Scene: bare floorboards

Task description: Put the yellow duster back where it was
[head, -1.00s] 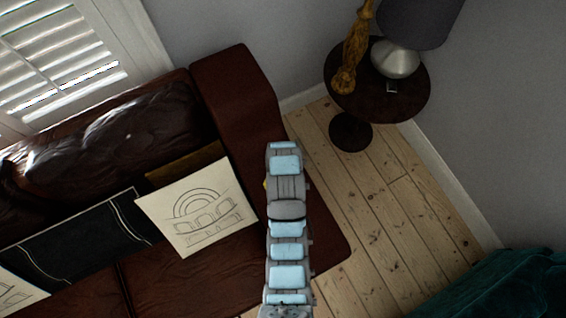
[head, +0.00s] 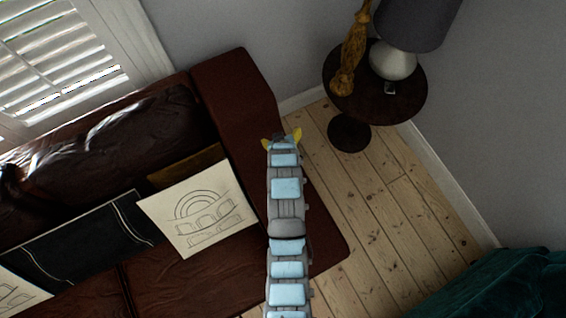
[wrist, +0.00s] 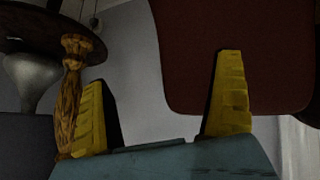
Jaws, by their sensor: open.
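The brown leather sofa (head: 240,90) with several cushions fills the left. Bare floorboards (head: 375,195) lie between sofa and wall. Green fabric (head: 500,290) is at lower right.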

